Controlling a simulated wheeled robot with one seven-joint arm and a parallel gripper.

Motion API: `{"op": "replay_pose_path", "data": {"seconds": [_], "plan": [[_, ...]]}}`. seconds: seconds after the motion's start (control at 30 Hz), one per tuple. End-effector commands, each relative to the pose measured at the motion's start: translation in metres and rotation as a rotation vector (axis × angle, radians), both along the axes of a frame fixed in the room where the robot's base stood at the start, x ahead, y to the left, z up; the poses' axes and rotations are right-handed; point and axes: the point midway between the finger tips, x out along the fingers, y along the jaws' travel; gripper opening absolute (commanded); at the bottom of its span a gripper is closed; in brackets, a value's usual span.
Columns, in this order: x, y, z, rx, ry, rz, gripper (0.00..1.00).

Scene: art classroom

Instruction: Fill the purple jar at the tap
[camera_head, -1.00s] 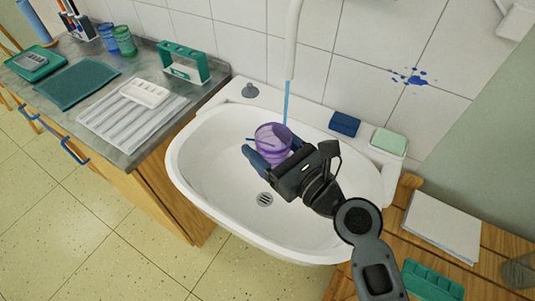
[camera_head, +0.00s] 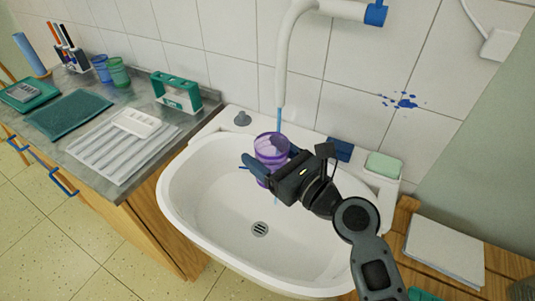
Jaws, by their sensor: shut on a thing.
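The purple jar (camera_head: 271,148) is see-through and held roughly upright over the white sink (camera_head: 205,208). My gripper (camera_head: 268,165) is shut on the jar, with a blue finger showing on its left side; the other finger is mostly hidden. The white tap (camera_head: 283,60) comes down the wall above, with a blue handle (camera_head: 376,14) at upper right. A thin blue stream of water (camera_head: 279,119) falls from the spout to the jar's mouth. A thin purple-blue streak shows below the jar. The water level inside is not clear.
A dark blue sponge (camera_head: 340,149) and a green soap bar (camera_head: 384,165) sit on the sink's back ledge. A grey plug (camera_head: 242,118) lies at its back left. The drain (camera_head: 260,229) is uncovered. A cluttered counter (camera_head: 140,182) adjoins on the left.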

Motion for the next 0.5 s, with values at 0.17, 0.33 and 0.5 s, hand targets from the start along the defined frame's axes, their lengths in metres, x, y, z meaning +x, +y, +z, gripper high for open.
{"op": "replay_pose_path", "data": {"seconds": [0.17, 0.33, 0.5], "plan": [[0.0, 0.0, 0.0, 0.0, 0.0, 0.0, 0.36], [0.005, -0.002, 0.0, 0.001, -0.001, 0.0, 0.36], [0.016, -0.005, 0.0, 0.001, -0.001, 0.0, 0.36]]}}
